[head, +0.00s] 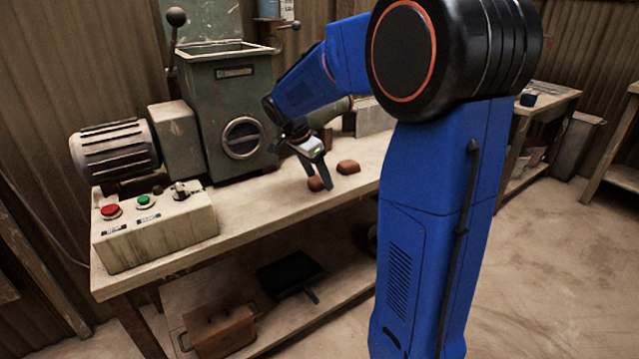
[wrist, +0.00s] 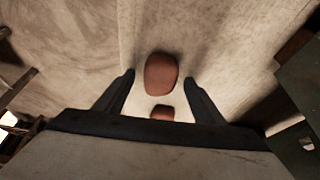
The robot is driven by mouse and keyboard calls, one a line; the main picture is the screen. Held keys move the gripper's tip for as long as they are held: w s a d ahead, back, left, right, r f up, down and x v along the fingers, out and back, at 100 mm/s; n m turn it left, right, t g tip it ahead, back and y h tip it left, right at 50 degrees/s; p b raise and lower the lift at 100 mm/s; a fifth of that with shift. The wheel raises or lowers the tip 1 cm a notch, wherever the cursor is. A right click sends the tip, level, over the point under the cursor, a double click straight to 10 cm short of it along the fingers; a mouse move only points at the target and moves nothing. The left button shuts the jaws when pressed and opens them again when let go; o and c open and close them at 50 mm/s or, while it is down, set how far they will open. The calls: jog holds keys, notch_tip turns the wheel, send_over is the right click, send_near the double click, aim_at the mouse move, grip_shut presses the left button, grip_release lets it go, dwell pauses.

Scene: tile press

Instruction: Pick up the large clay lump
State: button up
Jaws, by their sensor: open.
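The large clay lump (wrist: 161,74) is reddish brown and rounded; in the wrist view it lies between my fingertips, with a gap on each side. In the head view it sits on the bench (head: 319,184), partly hidden behind a finger. A second lump (head: 347,167) lies just to its right; in the wrist view it (wrist: 162,112) is partly covered by my gripper's body. My gripper (head: 320,180) points down at the large lump, open and empty; it also shows in the wrist view (wrist: 159,78). I cannot tell how far down the fingers reach beside the lump.
A green press (head: 228,105) with a motor (head: 115,150) stands behind on the wooden bench (head: 262,200). A control box (head: 155,228) with red and green buttons sits at the bench's left end. A lower shelf holds a wooden box (head: 220,330) and a dark pan (head: 290,272).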

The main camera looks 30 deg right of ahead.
jog(key=c, duration=1.3)
